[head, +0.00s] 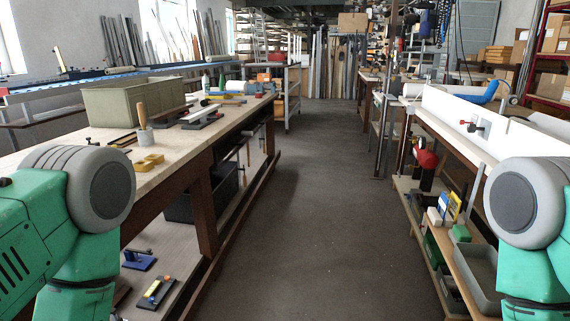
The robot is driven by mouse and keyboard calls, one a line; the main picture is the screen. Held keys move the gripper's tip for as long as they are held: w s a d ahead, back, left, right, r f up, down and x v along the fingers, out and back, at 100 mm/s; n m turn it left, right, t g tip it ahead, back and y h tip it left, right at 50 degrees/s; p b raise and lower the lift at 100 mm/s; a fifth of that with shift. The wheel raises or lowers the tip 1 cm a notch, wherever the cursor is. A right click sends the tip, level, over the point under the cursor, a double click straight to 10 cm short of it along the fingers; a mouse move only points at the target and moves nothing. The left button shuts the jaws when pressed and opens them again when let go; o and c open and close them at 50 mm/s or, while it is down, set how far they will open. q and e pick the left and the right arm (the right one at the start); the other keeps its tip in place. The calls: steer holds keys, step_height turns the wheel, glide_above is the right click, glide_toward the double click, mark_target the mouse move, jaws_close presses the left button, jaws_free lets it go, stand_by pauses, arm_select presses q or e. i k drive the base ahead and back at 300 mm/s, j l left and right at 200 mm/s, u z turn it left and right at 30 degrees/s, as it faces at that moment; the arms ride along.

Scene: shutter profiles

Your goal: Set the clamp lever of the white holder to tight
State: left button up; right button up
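I cannot tell for sure which thing is the white holder. On the left bench, a small white piece (199,114) lies on a dark and red base, with a dark round knob near its upper end. On the right bench, a small whitish block with a dark part (478,127) sits against a long white panel, with a red tip on its left. Any clamp lever is too small to read as tight or loose. Neither gripper is in view; only my green and grey arm links show at both lower sides.
The right bench has a long white panel (515,130) and a lower shelf with a grey bin (478,270). The aisle floor (325,190) between them is clear.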

mark_target(198, 120)
steer(key=i+l+u, duration=0.1)
steer(key=i+u, duration=0.15)
steer(key=i, duration=0.2)
steer(key=i+l+u, duration=0.25)
steer(key=i, duration=0.15)
steer(key=i+l+u, duration=0.3)
steer(key=i+z, duration=0.25)
steer(key=i, duration=0.25)
steer(key=i+z, duration=0.25)
steer(key=i, duration=0.3)
steer(key=i+j+z, duration=0.25)
steer(key=i, duration=0.25)
steer(key=l, duration=0.1)
